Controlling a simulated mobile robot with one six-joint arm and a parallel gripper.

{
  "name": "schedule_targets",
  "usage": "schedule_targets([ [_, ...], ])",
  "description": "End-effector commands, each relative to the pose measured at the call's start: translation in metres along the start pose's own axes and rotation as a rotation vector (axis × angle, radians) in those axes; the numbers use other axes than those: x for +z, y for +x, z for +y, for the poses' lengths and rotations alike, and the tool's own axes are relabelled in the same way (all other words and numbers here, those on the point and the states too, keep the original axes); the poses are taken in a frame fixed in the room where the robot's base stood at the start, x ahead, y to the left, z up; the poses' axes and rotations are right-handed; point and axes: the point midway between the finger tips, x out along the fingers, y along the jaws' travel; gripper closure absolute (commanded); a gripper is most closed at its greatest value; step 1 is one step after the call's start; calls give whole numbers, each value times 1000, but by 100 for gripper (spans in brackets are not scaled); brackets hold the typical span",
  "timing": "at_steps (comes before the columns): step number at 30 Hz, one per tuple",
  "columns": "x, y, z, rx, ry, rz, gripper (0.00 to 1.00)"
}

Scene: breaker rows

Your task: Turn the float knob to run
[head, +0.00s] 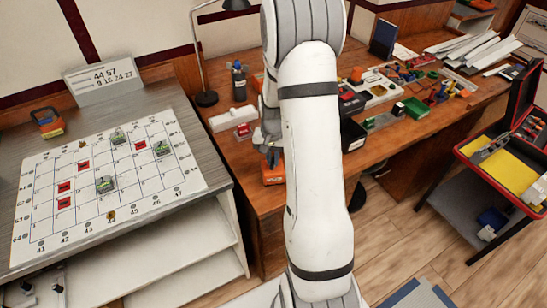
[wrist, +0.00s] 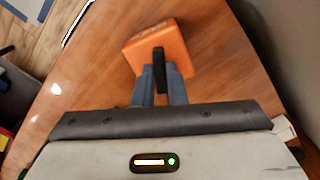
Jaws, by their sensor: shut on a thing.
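An orange box (wrist: 173,42) sits on the brown wooden desk and carries a black knob (wrist: 159,62) on its near face or top. In the wrist view my gripper (wrist: 162,72) is shut on the black knob, one finger on each side. Any lettering on the box is too blurred to read, so the knob's setting cannot be told. In the head view the orange box (head: 273,174) shows just left of my arm, with my gripper (head: 271,155) at it; the knob is hidden there.
A white box (head: 233,117) with a red item stands behind on the desk, near a lamp (head: 206,98). Tools and trays crowd the desk to the right of my arm. A grid board (head: 100,225) lies on the table at left. A red toolbox (head: 505,150) is at far right.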

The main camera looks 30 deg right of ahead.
Motion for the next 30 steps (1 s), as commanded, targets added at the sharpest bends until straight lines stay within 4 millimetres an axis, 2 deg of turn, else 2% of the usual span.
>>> schedule_targets([
  [9,0,0,0,0,0,0,100],
  [10,0,0,0,0,0,0,88],
  [18,0,0,0,0,0,0,66],
  [26,0,-2,0,0,0,1,66],
  [30,-1,-18,0,-1,0,4,66],
])
